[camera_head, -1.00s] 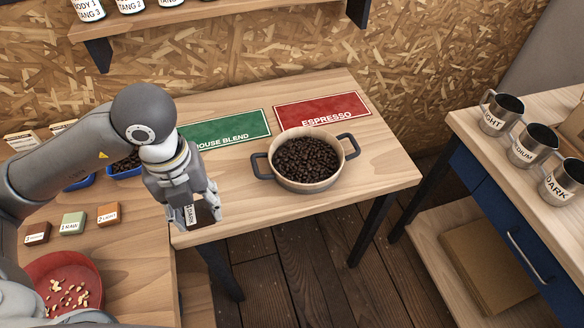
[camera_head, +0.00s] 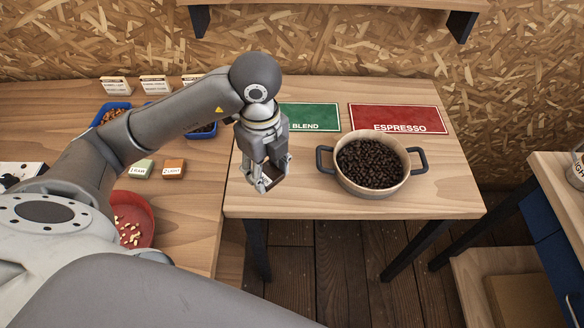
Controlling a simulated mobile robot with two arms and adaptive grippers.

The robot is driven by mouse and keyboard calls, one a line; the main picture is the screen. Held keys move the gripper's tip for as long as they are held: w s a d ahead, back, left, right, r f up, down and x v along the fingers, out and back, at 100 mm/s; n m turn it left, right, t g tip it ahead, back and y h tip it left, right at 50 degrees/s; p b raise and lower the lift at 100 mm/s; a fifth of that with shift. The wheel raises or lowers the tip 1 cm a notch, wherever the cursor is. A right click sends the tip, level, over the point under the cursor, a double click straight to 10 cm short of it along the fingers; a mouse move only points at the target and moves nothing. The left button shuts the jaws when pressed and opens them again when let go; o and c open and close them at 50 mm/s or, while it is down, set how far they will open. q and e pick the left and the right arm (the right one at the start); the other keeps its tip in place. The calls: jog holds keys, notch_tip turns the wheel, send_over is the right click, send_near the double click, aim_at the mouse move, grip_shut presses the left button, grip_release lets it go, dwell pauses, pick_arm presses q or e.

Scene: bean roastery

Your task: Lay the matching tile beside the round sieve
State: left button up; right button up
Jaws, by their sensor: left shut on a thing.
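The round sieve (camera_head: 402,187) is a pale round vessel with two dark handles, full of dark roasted beans. It stands on the small wooden table in front of the red ESPRESSO card. My left gripper (camera_head: 267,183) is shut on a dark brown tile (camera_head: 272,180), held to the left of the sieve, apart from it, near the table's front left part. The tile's label cannot be read now. A green RAW tile (camera_head: 141,169) and an orange LIGHT tile (camera_head: 174,169) lie on the left table. My right gripper is not in view.
The red ESPRESSO card (camera_head: 398,118) and the partly hidden green BLEND card (camera_head: 310,117) lie behind the sieve. A red bowl (camera_head: 148,229) and blue trays (camera_head: 104,109) are on the left table. Bare wood (camera_head: 300,195) shows between gripper and sieve.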

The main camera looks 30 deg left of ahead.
pick_arm(q)
send_over(288, 178)
jog(key=f, duration=0.3)
jog(key=f+p, duration=0.1)
jog(key=f, duration=0.2)
jog(key=shift+s+f, duration=0.2)
jog(key=shift+f, duration=0.2)
jog(key=shift+w+f, duration=0.15)
jog(key=shift+f, duration=0.25)
notch_tip(288, 178, down, 2)
jog(key=shift+f+p, duration=0.1)
jog(key=shift+p, duration=0.35)
jog(key=shift+f, duration=0.25)
jog(key=shift+f, duration=0.2)
jog(key=o, duration=1)
